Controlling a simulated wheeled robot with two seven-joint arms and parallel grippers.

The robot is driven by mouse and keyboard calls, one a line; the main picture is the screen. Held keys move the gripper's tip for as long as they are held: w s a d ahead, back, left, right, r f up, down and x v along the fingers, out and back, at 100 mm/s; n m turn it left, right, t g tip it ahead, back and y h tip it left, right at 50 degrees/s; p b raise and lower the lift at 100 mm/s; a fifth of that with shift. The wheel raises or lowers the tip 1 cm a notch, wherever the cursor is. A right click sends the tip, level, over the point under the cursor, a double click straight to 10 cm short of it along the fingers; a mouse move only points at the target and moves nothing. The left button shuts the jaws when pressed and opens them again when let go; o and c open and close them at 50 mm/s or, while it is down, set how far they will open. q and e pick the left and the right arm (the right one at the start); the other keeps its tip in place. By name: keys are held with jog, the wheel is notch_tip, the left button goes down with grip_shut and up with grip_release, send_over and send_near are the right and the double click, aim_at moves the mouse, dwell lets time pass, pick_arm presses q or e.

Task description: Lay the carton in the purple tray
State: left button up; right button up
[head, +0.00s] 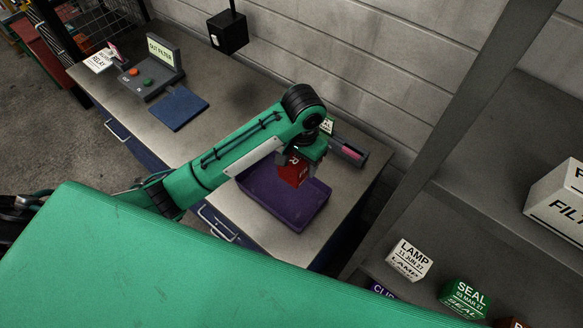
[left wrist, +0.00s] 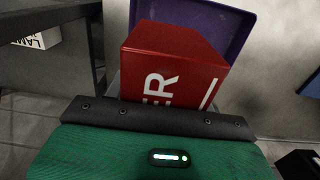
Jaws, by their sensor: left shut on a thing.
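A red carton (head: 294,173) with white lettering is held in my left gripper (head: 305,163), over the purple tray (head: 285,207) on the bench. In the left wrist view the red carton (left wrist: 175,65) fills the middle, right in front of the gripper's dark edge. The purple tray (left wrist: 237,18) shows behind it there. The carton looks tilted in the head view, and the arm covers part of it. I cannot tell whether its lower end touches the tray. The fingertips are mostly hidden. My right gripper is in neither view.
A grey holder with a pink item (head: 350,152) stands behind the tray. A control box with buttons (head: 148,75) and a blue mat (head: 178,108) lie farther left on the bench. Shelves at right hold a lamp carton (head: 408,258), a seal carton (head: 464,297) and a filter box (head: 560,200).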

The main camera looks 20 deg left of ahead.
pick_arm(q)
notch_tip(320, 180, down, 6)
jog(key=b, duration=0.3)
jog(key=p, duration=0.3)
send_over(299, 202)
notch_tip(299, 202, down, 9)
jog(key=shift+r, duration=0.1)
jog(key=shift+s+f, duration=0.1)
jog(key=shift+f, duration=0.55)
notch_tip(299, 202, down, 3)
jog(key=shift+f+p, duration=0.15)
jog(key=shift+p, duration=0.3)
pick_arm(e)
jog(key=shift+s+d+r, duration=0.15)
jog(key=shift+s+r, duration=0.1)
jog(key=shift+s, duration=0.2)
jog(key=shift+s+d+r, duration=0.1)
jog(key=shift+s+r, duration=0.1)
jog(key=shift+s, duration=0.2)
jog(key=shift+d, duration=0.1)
pick_arm(q)
jog(key=o, duration=1.3)
jog(key=shift+f, duration=0.15)
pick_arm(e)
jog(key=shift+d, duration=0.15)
